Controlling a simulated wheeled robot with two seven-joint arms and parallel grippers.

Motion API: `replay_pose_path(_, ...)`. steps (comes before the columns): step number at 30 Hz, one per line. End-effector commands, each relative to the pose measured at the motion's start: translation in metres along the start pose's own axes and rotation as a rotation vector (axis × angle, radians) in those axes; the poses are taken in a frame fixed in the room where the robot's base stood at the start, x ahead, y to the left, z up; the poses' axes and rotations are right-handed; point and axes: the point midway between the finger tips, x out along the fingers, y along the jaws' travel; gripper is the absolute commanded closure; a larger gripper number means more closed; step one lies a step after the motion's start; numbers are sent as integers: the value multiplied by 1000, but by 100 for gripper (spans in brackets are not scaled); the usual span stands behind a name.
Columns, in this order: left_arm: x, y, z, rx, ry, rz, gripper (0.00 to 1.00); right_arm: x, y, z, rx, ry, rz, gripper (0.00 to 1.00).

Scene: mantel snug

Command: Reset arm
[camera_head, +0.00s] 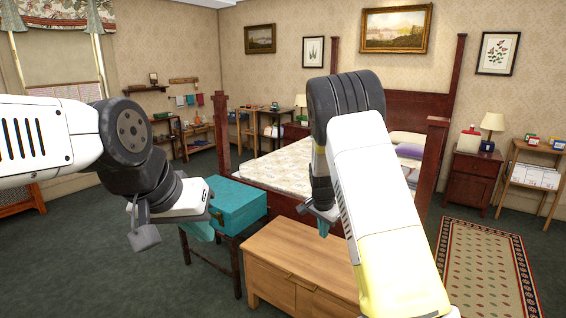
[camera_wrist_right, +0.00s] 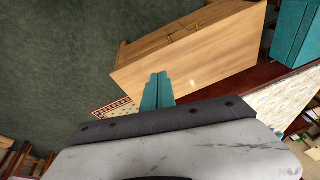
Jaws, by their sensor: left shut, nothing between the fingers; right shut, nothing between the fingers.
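My left arm comes in from the left, and its left gripper (camera_head: 200,231) hangs with teal fingers pointing down, in front of the teal case. It is shut and holds nothing that I can see. My right arm bends down in the middle of the head view. Its right gripper (camera_head: 323,229) shows small teal fingertips over the wooden chest. In the right wrist view the right gripper (camera_wrist_right: 157,91) has its two teal fingers together, shut and empty, in front of the chest's light wood.
A teal case (camera_head: 240,204) sits on a dark stand left of the wooden chest (camera_head: 296,258). Behind is a bed (camera_head: 283,167) with dark red posts. A nightstand (camera_head: 470,177) and a patterned rug (camera_head: 485,265) are at the right. Green carpet is clear at lower left.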

Motion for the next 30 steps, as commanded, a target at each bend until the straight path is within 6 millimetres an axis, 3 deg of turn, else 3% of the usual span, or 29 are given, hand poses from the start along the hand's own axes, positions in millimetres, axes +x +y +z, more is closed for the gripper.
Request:
replay_pose_path(1,0,0,0,0,0,0,100,-27,6,-1,-9,-22,-35,100)
replay_pose_path(9,0,0,0,0,0,0,100,-146,48,22,-159,-97,-188,100)
replay_pose_path(18,0,0,0,0,0,0,100,-258,114,69,-402,-60,-340,100)
replay_pose_path(24,0,0,0,0,0,0,100,-307,165,111,-587,25,-391,100)
replay_pose_path(30,0,0,0,0,0,0,100,-328,204,146,-732,112,-391,100)
